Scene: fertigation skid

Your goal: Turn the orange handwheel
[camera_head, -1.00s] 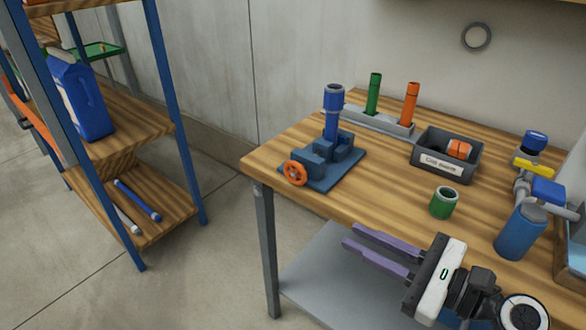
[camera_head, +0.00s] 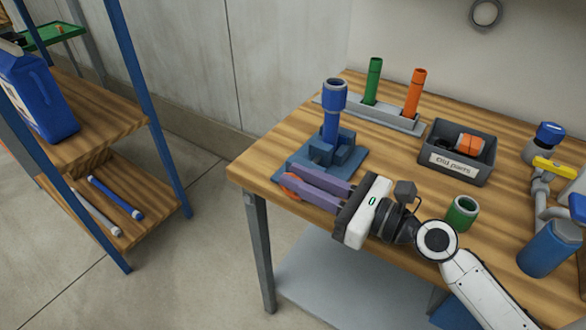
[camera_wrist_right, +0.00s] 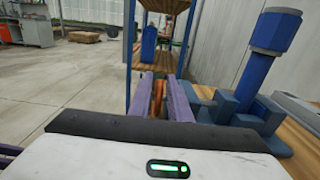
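The orange handwheel (camera_head: 290,184) sits on the front left of a blue vise-like fixture (camera_head: 340,158), which holds an upright blue pipe (camera_head: 331,112). My right gripper (camera_head: 289,174) has its two purple fingers reaching left to the wheel and hiding part of it. In the right wrist view the wheel (camera_wrist_right: 158,97) shows nearly edge-on between the fingers. A gap shows beside it, so the gripper looks open around the wheel. Purple bits at the left edge of the wrist view look like my left gripper (camera_wrist_right: 8,152); its opening does not show.
On the wooden table (camera_head: 405,185), a rack (camera_head: 385,118) holds green and orange pipes. A grey parts bin (camera_head: 460,175), a green collar (camera_head: 462,212) and blue valve fittings (camera_head: 550,248) stand to the right. A shelf (camera_head: 125,120) stands at left beyond open floor.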

